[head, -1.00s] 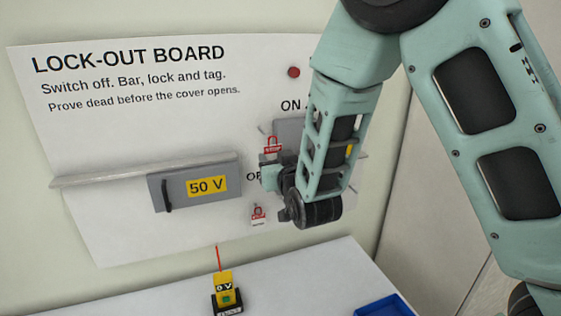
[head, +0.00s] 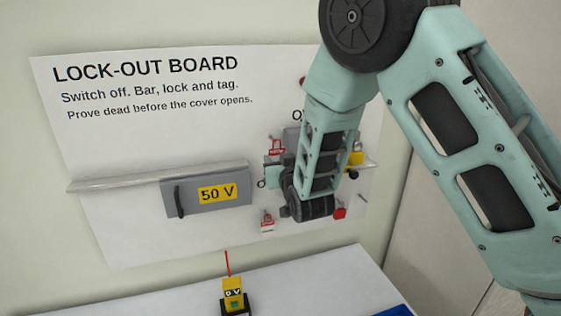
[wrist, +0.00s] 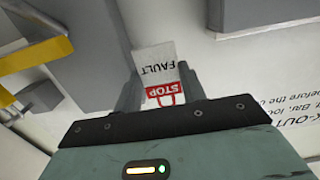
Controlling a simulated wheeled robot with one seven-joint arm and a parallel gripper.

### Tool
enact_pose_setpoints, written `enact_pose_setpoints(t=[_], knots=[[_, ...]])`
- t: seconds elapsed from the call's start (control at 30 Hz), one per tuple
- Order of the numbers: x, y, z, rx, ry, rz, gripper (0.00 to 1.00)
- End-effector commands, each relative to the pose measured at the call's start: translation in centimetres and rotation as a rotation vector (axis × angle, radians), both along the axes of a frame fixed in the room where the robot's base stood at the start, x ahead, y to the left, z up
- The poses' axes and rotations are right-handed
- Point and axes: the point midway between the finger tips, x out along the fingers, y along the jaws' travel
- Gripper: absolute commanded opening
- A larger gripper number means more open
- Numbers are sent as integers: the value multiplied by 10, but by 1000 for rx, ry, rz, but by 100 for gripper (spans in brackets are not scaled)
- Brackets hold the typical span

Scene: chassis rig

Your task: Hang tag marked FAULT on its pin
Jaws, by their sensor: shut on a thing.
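The tag marked FAULT (wrist: 157,60) is white with a red STOP band and lock drawing. It shows upside down in the wrist view, between the two fingers of my gripper (wrist: 157,92), which is shut on it. In the head view my gripper (head: 273,160) is in front of the board, and the held tag (head: 277,147) shows at its upper end. A second red-and-white tag (head: 267,221) is on the board below my gripper; its words are too small to read. I cannot make out the FAULT pin; my arm hides part of the board's right side.
The lock-out board (head: 130,140) has a rail (head: 115,183) and a grey 50 V cover (head: 180,197) left of my gripper. A yellow tester (head: 233,295) stands on the bench below.

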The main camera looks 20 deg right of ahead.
Motion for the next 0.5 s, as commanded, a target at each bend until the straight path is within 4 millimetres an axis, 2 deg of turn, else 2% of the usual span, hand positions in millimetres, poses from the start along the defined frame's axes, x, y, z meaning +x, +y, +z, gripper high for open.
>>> enact_pose_setpoints(t=[0.33, 0.5], knots=[[20, 0, 0, -1, 0, 0, 20], [28, 0, -6, 0, -2, 0, 20]])
